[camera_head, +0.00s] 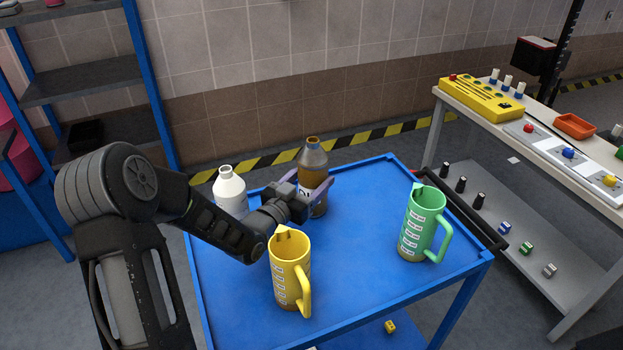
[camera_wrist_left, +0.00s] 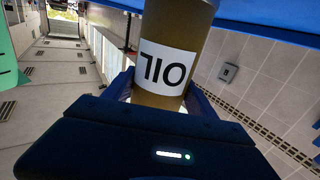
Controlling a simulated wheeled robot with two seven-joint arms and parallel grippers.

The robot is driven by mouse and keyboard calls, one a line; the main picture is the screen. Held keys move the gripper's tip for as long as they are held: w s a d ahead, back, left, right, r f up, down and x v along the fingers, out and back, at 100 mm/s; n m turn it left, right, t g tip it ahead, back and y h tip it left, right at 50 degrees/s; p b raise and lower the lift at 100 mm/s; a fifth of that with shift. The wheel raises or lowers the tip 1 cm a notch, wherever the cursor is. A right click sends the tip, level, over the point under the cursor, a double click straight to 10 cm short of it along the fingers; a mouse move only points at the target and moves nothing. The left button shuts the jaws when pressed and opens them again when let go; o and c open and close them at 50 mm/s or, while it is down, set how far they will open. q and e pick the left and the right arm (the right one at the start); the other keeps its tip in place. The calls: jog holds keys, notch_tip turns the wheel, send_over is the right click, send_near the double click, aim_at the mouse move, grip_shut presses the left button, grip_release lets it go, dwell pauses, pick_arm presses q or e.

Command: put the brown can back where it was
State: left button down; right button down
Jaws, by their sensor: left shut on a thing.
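The brown can (camera_head: 313,158) is a brown bottle with a grey neck and a white label, at the back middle of the blue cart top. My left gripper (camera_head: 307,190) reaches it from the left and is shut around its body. In the left wrist view the can (camera_wrist_left: 175,28) shows upside down with its "OIL" label between the fingers of my left gripper (camera_wrist_left: 163,92). The can looks upright in the head view. I cannot tell whether its base touches the cart top. My right gripper is not in view.
The blue cart (camera_head: 365,290) also bears a white bottle (camera_head: 230,192) at the left back, a yellow jug (camera_head: 290,270) in front of my gripper, and a green jug (camera_head: 422,222) at the right. The cart's middle is clear. A workbench (camera_head: 480,108) stands to the right.

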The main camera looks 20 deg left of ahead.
pick_arm(q)
jog(key=shift+c, duration=1.4)
grip_release()
jog(key=shift+r, duration=0.1)
jog(key=shift+r+p, duration=0.15)
jog(key=shift+p, duration=0.3)
jog(key=s+a+b, duration=0.1)
jog(key=s+b, duration=0.1)
jog(key=s, duration=1)
jog(key=shift+a, duration=0.3)
